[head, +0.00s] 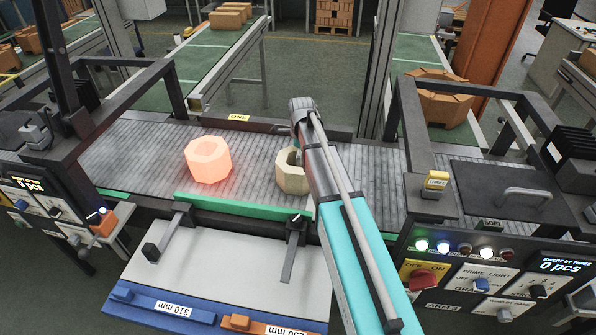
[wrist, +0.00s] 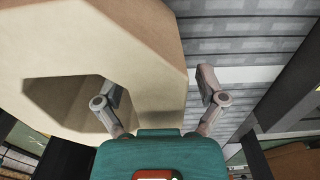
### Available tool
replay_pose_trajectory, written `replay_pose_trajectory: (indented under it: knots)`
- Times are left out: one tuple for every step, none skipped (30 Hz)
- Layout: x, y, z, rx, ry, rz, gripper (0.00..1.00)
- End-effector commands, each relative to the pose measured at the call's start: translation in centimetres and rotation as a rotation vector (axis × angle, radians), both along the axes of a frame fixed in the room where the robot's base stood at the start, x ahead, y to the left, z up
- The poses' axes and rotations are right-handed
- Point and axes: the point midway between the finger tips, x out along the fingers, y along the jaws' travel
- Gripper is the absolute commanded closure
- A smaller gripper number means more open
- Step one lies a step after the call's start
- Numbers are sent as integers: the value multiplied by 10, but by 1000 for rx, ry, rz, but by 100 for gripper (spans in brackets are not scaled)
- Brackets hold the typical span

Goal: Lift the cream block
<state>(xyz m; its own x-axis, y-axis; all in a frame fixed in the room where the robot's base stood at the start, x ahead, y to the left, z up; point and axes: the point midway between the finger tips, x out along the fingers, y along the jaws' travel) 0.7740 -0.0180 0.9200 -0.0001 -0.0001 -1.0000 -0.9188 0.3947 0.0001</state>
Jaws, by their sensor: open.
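The cream block (head: 291,183) is a faceted ring with a hole, on the grey ribbed conveyor, partly hidden by my arm in the head view. In the wrist view the cream block (wrist: 120,35) fills the upper left, very close. My gripper (wrist: 160,86) is open there. Its left finger lies over the edge of the block's dark hole. Its right finger is just outside the block's right edge, so part of the wall appears between them. Contact cannot be told. In the head view my gripper is mostly hidden behind the arm.
A glowing orange-pink ring block (head: 208,160) stands on the conveyor (head: 130,165) to the left. A green rail (head: 240,207) runs along the conveyor's front edge. Dark frames stand at both sides, with a control panel (head: 470,270) at right. The belt between the two blocks is clear.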

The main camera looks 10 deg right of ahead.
Motion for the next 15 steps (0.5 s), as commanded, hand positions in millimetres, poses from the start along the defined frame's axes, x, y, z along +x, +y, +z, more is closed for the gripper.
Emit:
replay_pose_trajectory:
  knots:
    - [0, 0, 0, 0, 0, 0, 10]
    - [0, 0, 0, 0, 0, 0, 10]
    - [0, 0, 0, 0, 0, 0, 10]
    - [0, 0, 0, 0, 0, 0, 10]
    - [0, 0, 0, 0, 0, 0, 10]
    - [0, 0, 0, 0, 0, 0, 10]
    - [0, 0, 0, 0, 0, 0, 10]
    - [0, 0, 0, 0, 0, 0, 10]
    - [0, 0, 0, 0, 0, 0, 10]
    - [0, 0, 0, 0, 0, 0, 16]
    - [0, 0, 0, 0, 0, 0, 21]
    - [0, 0, 0, 0, 0, 0, 29]
    - [0, 0, 0, 0, 0, 0, 34]
    - [0, 0, 0, 0, 0, 0, 40]
    - [0, 0, 0, 0, 0, 0, 47]
